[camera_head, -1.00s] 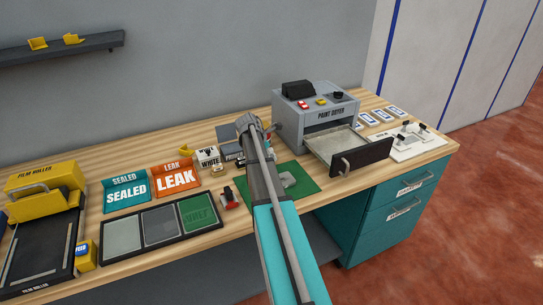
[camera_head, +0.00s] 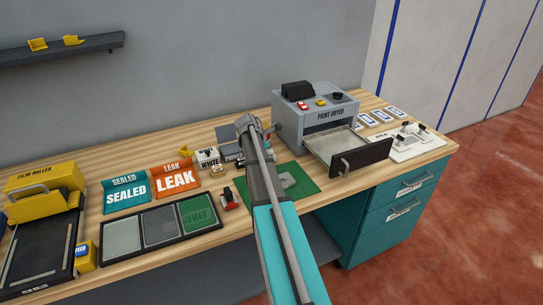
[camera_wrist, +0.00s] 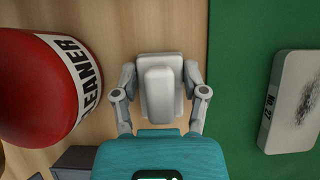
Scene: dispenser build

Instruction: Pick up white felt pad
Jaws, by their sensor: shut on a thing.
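The white felt pad (camera_wrist: 158,92) is in the middle of the wrist view, a small white block with a raised, rounded top part. My gripper (camera_wrist: 160,88) has one grey finger on each side of it and is shut on it. The pad is over bare wood, just left of a green mat's edge. I cannot tell whether it still touches the wood. In the head view my arm hides the pad and the fingers.
A red and white cleaner container (camera_wrist: 45,88) is close on the left. A pale block with a dark smudge (camera_wrist: 292,102) lies on the green mat (camera_wrist: 235,60) to the right. The dryer's open drawer (camera_head: 362,158) juts out right of my arm. Panels in a dark tray (camera_head: 160,228) lie left.

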